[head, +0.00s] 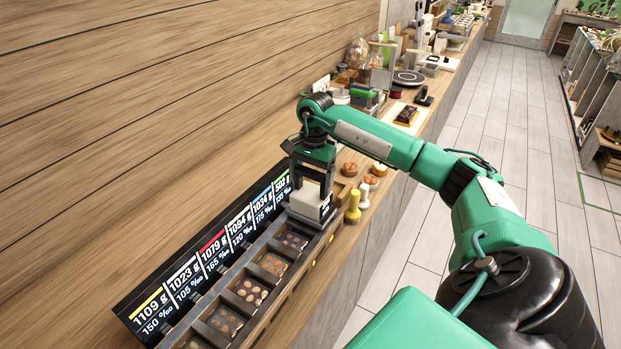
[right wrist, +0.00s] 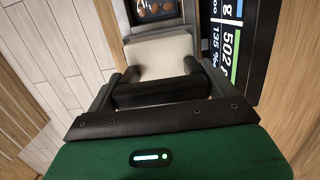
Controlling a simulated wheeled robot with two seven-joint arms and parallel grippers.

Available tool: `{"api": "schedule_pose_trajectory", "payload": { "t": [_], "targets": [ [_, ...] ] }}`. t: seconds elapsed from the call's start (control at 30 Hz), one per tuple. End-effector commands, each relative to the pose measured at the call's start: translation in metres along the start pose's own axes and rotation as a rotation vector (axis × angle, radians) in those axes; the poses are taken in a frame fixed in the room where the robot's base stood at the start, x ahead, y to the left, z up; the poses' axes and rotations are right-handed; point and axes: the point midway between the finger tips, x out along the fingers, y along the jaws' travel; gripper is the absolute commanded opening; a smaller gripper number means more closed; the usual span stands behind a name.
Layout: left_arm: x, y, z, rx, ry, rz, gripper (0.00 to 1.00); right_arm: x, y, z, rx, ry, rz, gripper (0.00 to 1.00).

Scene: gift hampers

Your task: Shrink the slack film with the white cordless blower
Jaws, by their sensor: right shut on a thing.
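My right gripper (head: 312,178) points down over the far end of a row of dark compartments. It is shut on a white, blocky thing (head: 306,203). In the right wrist view this cream-white thing (right wrist: 160,55) sits between the dark fingers (right wrist: 160,88). I cannot tell whether it is the cordless blower; no nozzle shows. Clear, glossy wrapping (head: 358,54) stands far back on the counter; whether it is the slack film is too small to tell. My left gripper is not in view.
The compartment row (head: 238,302) holds chocolates, with a slanted display of weights (head: 212,252) along its left side. Yellow (head: 353,206) and cream (head: 364,196) pegs stand beside the gripper. A round dark plate (head: 408,77) and other goods crowd the counter beyond. The tiled floor (head: 515,110) is clear.

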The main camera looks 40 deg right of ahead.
Motion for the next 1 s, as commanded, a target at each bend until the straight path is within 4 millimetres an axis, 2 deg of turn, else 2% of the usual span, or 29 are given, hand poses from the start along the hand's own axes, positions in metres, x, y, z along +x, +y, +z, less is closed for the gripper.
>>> {"api": "schedule_pose_trajectory", "payload": {
  "t": [0.33,1.0],
  "targets": [
    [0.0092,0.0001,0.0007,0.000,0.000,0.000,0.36,0.0079,-0.0001,-0.0013,0.000,0.001,-0.002,0.60],
    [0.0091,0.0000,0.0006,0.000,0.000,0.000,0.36,0.0091,0.0001,-0.0009,0.000,0.000,0.000,0.60]
  ]
}}
